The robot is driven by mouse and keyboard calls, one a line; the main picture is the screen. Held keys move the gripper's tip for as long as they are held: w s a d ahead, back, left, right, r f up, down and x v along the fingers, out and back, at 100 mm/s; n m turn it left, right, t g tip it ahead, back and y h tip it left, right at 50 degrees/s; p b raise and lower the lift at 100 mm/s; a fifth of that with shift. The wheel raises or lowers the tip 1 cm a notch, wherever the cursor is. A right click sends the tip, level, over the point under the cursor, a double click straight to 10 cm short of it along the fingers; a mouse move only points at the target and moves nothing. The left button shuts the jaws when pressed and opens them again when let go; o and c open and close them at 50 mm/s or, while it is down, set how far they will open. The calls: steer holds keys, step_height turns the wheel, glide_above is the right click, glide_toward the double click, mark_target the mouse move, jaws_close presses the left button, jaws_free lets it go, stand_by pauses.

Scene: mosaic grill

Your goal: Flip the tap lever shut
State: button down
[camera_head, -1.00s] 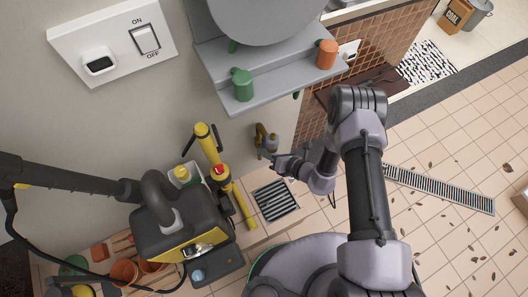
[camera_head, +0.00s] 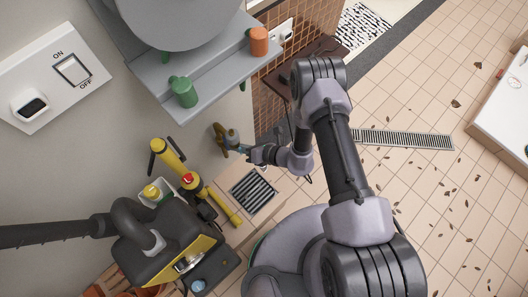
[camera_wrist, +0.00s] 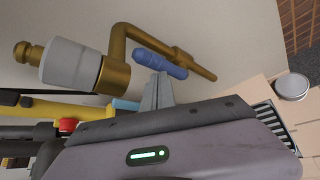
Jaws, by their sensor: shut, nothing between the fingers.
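The brass tap (camera_head: 221,139) is on the wall below the grey shelf in the head view. In the wrist view, its brass pipe (camera_wrist: 117,62) bends out from a pale grey cylindrical fitting (camera_wrist: 70,64). The blue-sleeved lever (camera_wrist: 160,63) lies close along the brass rod at the upper middle. My gripper (camera_wrist: 159,80) is shut and empty, its fingertips just below the blue sleeve in the picture. Whether they touch it I cannot tell. In the head view my gripper (camera_head: 253,154) is just right of the tap.
A floor drain grate (camera_head: 254,191) lies below the tap. A yellow-and-black machine (camera_head: 165,245) and a yellow tool (camera_head: 190,180) stand to the left.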

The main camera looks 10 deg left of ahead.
steer(key=s+p+v, duration=0.1)
steer(key=p+v, duration=0.2)
steer(key=v, duration=1.1)
steer(key=shift+g+p, duration=0.3)
steer(key=shift+p, duration=0.1)
steer(key=shift+f, duration=0.1)
